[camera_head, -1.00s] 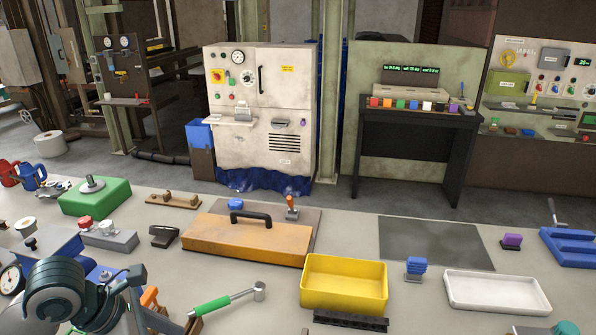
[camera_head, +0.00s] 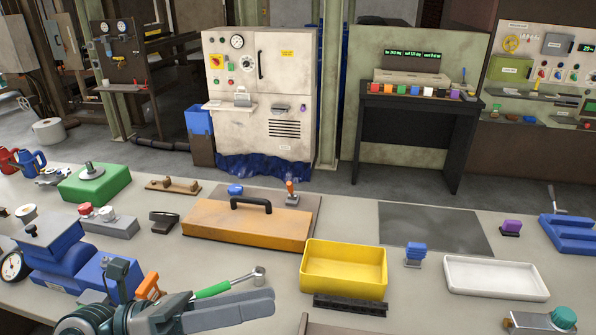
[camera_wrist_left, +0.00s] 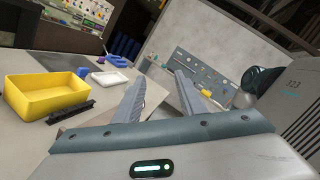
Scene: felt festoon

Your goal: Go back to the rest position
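My left gripper (camera_head: 268,302) shows low in the head view, over the near edge of the workbench, with its fingers pointing right. In the left wrist view its two grey fingers (camera_wrist_left: 158,78) stand well apart with nothing between them, so it is open and empty. My right gripper is in neither view.
A yellow bin (camera_head: 344,284) and a black rail (camera_head: 350,305) are right of my left gripper. A white tray (camera_head: 495,294) lies farther right. An orange-brown block with a black handle (camera_head: 220,224) lies behind. A grey mat (camera_head: 435,228) is bare.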

